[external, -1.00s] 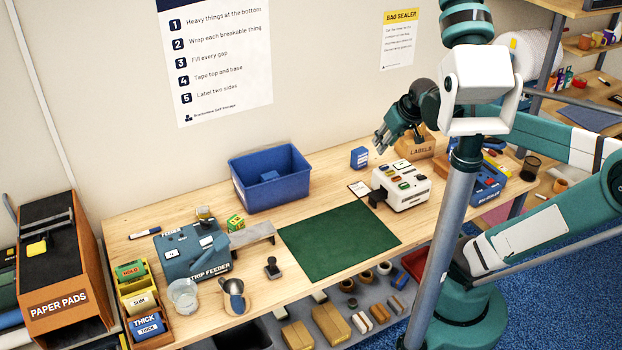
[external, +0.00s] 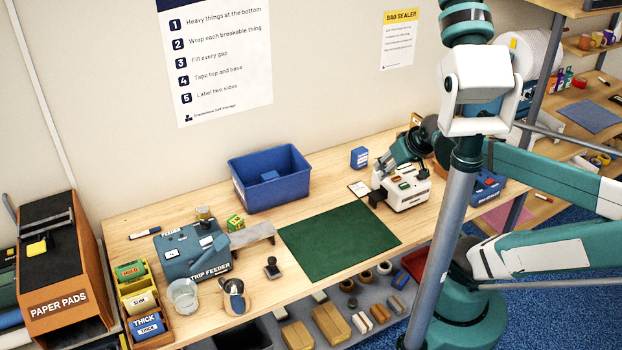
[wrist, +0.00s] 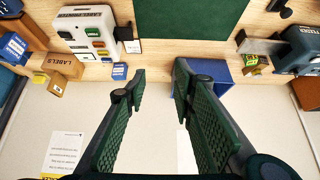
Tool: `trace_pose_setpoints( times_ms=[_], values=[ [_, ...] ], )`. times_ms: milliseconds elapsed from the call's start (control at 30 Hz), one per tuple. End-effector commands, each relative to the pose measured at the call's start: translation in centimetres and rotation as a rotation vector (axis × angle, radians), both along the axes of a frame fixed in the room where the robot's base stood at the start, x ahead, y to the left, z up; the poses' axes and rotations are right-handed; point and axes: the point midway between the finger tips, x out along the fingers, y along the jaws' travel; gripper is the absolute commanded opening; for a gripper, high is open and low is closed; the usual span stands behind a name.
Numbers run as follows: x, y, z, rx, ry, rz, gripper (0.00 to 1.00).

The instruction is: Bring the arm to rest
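My gripper (external: 382,172) is above the table's back right part, in front of or over the white label printer (external: 408,186) in the external view. In the wrist view my gripper (wrist: 160,72) has its two green padded fingers apart with nothing between them. The wrist view shows the label printer (wrist: 91,28) at upper left and the blue bin (wrist: 212,72) partly behind the right finger. No held object shows.
The green mat (external: 340,243) lies bare mid-table. The blue bin (external: 270,190), a blue box (external: 359,157) and the strip feeder (external: 192,255) stand on the table. A labels box (wrist: 62,67) is near the printer. The wall is behind.

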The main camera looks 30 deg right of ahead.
Motion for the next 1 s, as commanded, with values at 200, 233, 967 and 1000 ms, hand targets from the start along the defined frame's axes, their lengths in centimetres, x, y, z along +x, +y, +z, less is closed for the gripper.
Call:
trace_pose_setpoints(
  times_ms=[200,233,967,1000],
  values=[
    [0.0,0.0,-1.3,0.0,0.0,0.0,0.26],
    [0.0,0.0,-1.6,0.0,0.0,0.0,0.26],
    [0.0,0.0,-9.7,0.0,0.0,0.0,0.26],
    [0.0,0.0,-9.7,0.0,0.0,0.0,0.26]
  ],
)
